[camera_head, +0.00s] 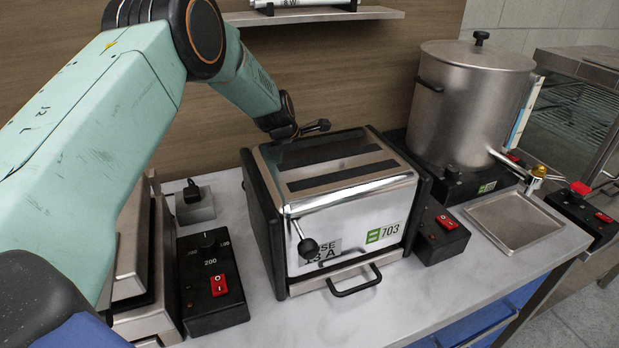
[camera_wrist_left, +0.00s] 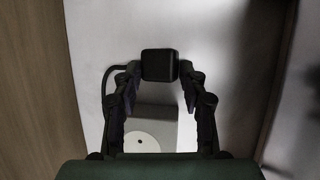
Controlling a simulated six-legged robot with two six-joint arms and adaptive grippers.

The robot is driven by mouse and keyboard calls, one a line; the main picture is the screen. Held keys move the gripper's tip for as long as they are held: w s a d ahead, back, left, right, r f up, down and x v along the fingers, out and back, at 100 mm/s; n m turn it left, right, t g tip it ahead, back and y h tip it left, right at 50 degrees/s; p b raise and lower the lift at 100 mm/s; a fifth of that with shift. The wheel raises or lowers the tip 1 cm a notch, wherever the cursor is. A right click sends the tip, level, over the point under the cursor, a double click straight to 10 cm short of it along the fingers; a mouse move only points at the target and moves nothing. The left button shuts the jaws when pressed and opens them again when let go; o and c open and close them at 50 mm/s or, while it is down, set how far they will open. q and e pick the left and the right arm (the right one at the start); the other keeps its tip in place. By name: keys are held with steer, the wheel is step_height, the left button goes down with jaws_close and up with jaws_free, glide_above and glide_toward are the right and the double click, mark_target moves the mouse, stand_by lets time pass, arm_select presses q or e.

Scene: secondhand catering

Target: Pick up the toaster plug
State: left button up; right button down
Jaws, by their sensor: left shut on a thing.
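The toaster (camera_head: 340,190) is a steel box with black side frames, two dark slots on top and a lever and handle in front. My left arm reaches over its rear left corner. Part of my left gripper (camera_head: 317,126) shows behind it; the toaster hides the rest. In the left wrist view the gripper (camera_wrist_left: 160,75) is shut on a black plug (camera_wrist_left: 160,64), with a dark cable (camera_wrist_left: 107,80) curving away left. A grey socket box (camera_wrist_left: 150,120) with a white round face sits below the plug in the picture; I cannot tell whether they touch. My right gripper is not in view.
Another black plug (camera_head: 191,188) sits on a grey box (camera_head: 195,207) left of the toaster. Control boxes with red switches (camera_head: 218,285) (camera_head: 447,222) flank the toaster. A large pot (camera_head: 470,105) stands at the right, behind a metal drip tray (camera_head: 515,222). A shelf (camera_head: 310,15) hangs above.

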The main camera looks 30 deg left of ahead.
arm_select(q)
steer(key=shift+w+d, duration=0.15)
steer(key=shift+d, duration=0.05)
steer(key=c, duration=0.3)
steer(key=shift+a+r, duration=0.15)
steer(key=shift+r, duration=0.25)
step_height(320, 180, up, 9)
steer(key=shift+r+p, duration=0.15)
steer(key=shift+p, duration=0.55)
